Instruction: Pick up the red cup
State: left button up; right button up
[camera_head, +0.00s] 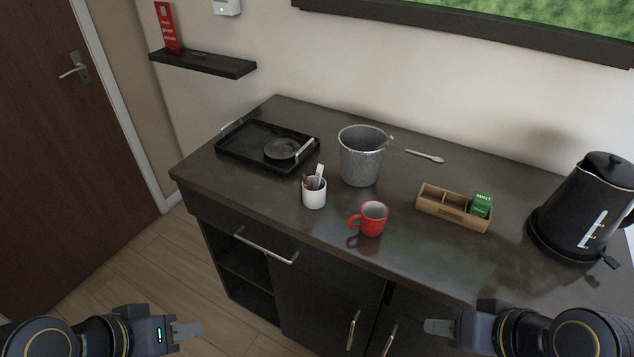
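The red cup (374,219) stands upright on the dark vanity top near its front edge, with its handle toward the left. My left gripper (188,331) is at the bottom left, in front of the cabinet and well away from the cup. My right gripper (437,327) is at the bottom right, nearer the viewer than the cup and apart from it. Both grippers show edge-on, so their finger gap cannot be made out. Nothing is seen held in either.
A white holder with sticks (314,192) stands left of the cup, a metal bucket (360,160) behind it. A wooden box (453,211) and black kettle (585,205) are to the right. A black tray (235,150) and a spoon (425,156) lie farther back. The counter's front edge is close to the cup.

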aim_at(374, 215)
jog(key=z, duration=0.35)
jog(key=i+j+z, duration=0.25)
jog(key=j, duration=0.2)
jog(key=j+z, duration=0.25)
jog(key=j, duration=0.2)
jog(key=i+j+z, duration=0.1)
jog(key=j+z, duration=0.2)
jog(key=j, duration=1)
jog(key=i, duration=0.05)
